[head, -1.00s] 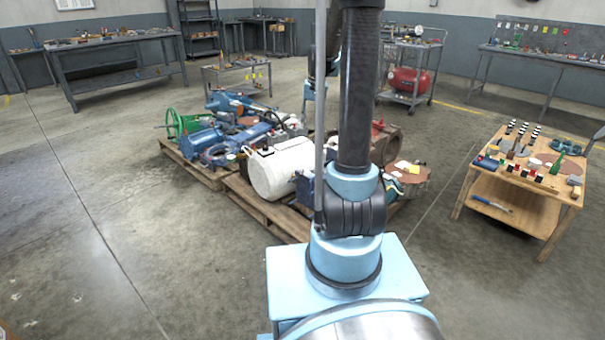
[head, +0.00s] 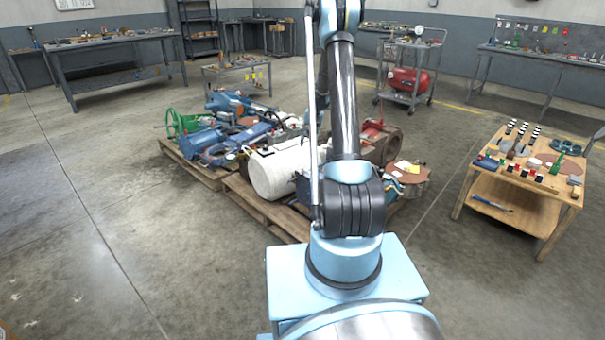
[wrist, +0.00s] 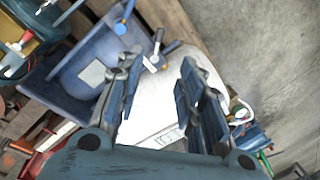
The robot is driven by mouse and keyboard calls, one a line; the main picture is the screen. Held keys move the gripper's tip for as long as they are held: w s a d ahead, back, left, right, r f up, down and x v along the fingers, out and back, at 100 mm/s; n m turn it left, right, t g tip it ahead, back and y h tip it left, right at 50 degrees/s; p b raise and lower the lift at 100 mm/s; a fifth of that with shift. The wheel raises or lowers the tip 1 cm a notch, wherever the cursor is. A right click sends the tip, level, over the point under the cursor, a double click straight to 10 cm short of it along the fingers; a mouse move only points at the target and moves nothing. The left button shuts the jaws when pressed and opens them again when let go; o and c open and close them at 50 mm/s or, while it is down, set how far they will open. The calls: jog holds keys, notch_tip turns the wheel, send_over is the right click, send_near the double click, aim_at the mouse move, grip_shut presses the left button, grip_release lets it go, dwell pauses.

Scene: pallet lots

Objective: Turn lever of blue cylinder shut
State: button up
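In the wrist view, a blue body (wrist: 88,62) with a pale label lies at upper left. I cannot tell whether it is the blue cylinder. A short blue lever (wrist: 124,18) shows at its top, and a metal stem with a blue-ended cross handle (wrist: 160,56) lies just beyond my fingertips. My gripper (wrist: 161,66) is open, its two dark fingers apart with nothing held between them. A white tank (wrist: 158,108) lies below the fingers. In the head view, blue machine parts (head: 208,142) lie on the left pallet; my gripper is hidden there, and the lever cannot be made out.
The white tank also shows in the head view (head: 272,176), on a wooden pallet (head: 262,208). A green wheel (head: 174,124) stands at the far left of the parts. A wooden bench (head: 535,204) with small items stands right. Floor at left is clear.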

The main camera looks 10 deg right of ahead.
aim_at(302, 173)
jog(key=a+f, duration=0.1)
jog(key=f, duration=0.4)
jog(key=a+f, duration=0.1)
jog(key=f, duration=0.5)
jog(key=w+a+f, duration=0.1)
jog(key=f, duration=0.5)
jog(key=shift+f, duration=0.25)
grip_shut()
jog(key=shift+d, duration=0.2)
jog(key=shift+a, duration=0.15)
jog(key=shift+d, duration=0.2)
